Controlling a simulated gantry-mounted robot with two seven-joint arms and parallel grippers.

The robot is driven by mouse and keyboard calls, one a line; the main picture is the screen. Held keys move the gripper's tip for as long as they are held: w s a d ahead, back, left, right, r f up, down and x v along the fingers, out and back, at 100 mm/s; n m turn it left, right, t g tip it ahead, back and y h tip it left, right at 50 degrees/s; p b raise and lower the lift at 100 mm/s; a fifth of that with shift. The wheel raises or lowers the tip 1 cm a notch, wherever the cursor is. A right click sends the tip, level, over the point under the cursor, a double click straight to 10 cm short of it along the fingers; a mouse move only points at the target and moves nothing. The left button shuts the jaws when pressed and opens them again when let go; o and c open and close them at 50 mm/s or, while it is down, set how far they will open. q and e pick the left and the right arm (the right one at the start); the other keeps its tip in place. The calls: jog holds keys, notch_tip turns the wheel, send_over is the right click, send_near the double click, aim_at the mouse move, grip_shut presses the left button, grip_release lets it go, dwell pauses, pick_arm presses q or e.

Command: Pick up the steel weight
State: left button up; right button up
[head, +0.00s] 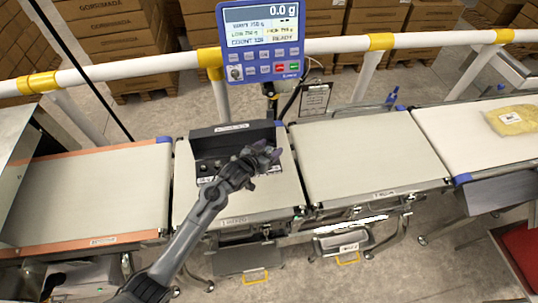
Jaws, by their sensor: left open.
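My left gripper (270,153) is open and reaches over the right part of a black case (207,166) on the middle-left belt. The case has a raised back part with a pale label. I cannot make out the steel weight; it may be hidden behind the gripper or be too small and dark to tell in the case. Whether the fingers touch anything is not clear. My right gripper is not in view.
A blue display (262,41) reading 0.0 g stands behind the belts on a white rail (335,45). The belt to the right (363,155) is clear. A yellowish bag (511,120) lies on the far-right belt. The left belt (88,195) is empty.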

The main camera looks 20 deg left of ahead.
pick_arm(q)
grip_shut()
dwell(0.3)
jog(key=shift+r, duration=0.2)
